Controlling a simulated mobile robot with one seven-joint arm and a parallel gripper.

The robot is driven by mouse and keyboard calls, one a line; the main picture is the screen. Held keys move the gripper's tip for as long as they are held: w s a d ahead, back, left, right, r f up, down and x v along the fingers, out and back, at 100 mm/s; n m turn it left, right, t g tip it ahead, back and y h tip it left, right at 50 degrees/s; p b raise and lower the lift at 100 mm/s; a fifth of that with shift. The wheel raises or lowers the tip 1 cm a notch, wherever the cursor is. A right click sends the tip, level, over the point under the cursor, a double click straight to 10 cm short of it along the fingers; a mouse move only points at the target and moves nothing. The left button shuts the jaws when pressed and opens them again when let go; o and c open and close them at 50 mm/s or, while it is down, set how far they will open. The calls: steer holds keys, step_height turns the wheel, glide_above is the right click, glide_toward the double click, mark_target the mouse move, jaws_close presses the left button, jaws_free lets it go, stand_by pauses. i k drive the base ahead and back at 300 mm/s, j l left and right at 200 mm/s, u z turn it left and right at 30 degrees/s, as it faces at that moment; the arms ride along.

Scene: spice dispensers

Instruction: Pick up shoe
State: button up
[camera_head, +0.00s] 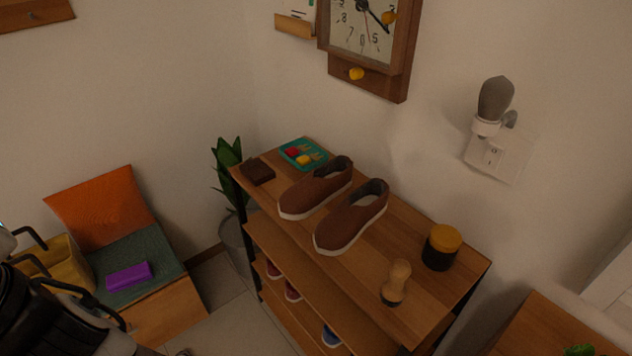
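A pair of brown slip-on shoes with pale soles stands upright on top of a wooden shelf unit: the left shoe (316,190) and the right shoe (351,218). They are side by side, toes toward the lower left. My gripper (84,287) is at the lower left edge, partly cut off. Its dark fingers look spread apart with nothing held. It is well left of the shoes and touches neither.
The shelf top (405,225) also holds a teal tray (291,150), a dark brown block (257,171), a wooden-handled brush (396,282) and a yellow-lidded dark jar (441,247). More shoes (292,290) are on lower shelves. A bench with an orange cushion (100,205) stands left.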

mark_target(317, 184)
steer(key=i+j+z, duration=0.2)
steer(key=j+z, duration=0.15)
steer(key=i+j+z, duration=0.1)
steer(key=j+z, duration=0.25)
steer(key=i+j+z, duration=0.1)
steer(key=j+z, duration=0.25)
steer(key=j, duration=0.1)
